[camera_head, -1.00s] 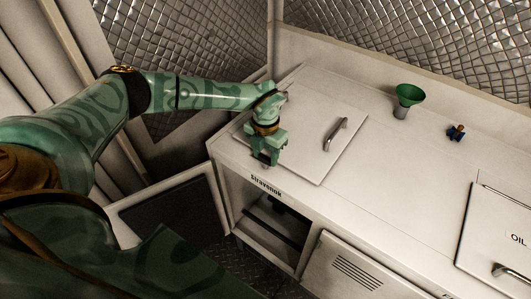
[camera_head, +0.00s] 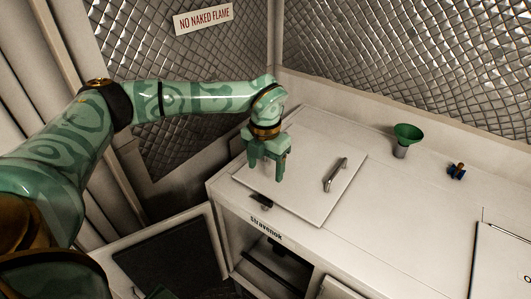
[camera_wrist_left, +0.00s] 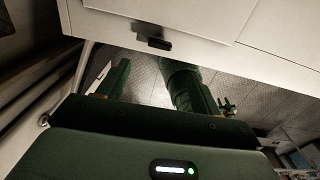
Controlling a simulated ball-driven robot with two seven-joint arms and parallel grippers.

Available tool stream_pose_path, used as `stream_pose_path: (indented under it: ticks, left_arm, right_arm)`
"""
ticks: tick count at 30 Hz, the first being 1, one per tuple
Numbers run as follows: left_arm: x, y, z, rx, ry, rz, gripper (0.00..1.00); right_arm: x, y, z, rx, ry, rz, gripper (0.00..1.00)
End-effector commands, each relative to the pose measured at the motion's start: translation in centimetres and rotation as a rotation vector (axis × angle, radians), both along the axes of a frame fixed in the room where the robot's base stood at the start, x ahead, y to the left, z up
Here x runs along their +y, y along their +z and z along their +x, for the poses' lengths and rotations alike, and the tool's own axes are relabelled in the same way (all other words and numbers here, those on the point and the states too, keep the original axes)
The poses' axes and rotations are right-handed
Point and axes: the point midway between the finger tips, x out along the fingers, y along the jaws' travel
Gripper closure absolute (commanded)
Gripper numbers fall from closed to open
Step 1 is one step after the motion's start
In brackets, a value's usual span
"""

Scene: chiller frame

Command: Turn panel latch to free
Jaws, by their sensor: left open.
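A small dark latch (camera_head: 262,201) sits at the front edge of the white lid panel (camera_head: 310,150), just above the cabinet's name label. It also shows in the left wrist view as a dark block (camera_wrist_left: 153,41) on the white face. My green left gripper (camera_head: 267,174) hangs above the lid, behind and above the latch, with its fingers pointing down. It is open and empty, apart from the latch. In the left wrist view its two fingers (camera_wrist_left: 150,84) are spread, with the latch beyond them. My right gripper is not in view.
A metal handle (camera_head: 335,175) stands on the lid's right side. An open compartment (camera_head: 265,262) lies below the latch. The worktop between is clear.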

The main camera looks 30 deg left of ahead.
Motion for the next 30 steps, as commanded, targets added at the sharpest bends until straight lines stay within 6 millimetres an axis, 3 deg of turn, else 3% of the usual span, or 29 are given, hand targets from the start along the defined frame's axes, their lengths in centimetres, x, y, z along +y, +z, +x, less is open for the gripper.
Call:
stream_pose_path:
  ticks: [4, 10, 26, 29, 30]
  left_arm:
    - [0.0, 3.0, 0.1, -0.004, 0.0, 0.001, 0.35]
    - [0.0, 4.9, 0.0, 0.0, 0.0, 0.0, 0.35]
    - [0.0, 5.1, 0.0, 0.0, 0.0, 0.0, 0.35]
    - [-1.0, 4.6, -0.1, -0.002, -0.03, -0.028, 0.35]
    - [-2.2, 4.1, -0.2, -0.005, -0.062, -0.06, 0.35]
  right_arm:
    - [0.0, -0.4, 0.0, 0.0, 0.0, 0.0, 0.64]
    - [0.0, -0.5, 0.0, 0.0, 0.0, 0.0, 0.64]
    - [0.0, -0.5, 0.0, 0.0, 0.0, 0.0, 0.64]
    - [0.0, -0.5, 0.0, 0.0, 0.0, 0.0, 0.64]
    - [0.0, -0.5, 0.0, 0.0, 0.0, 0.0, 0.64]
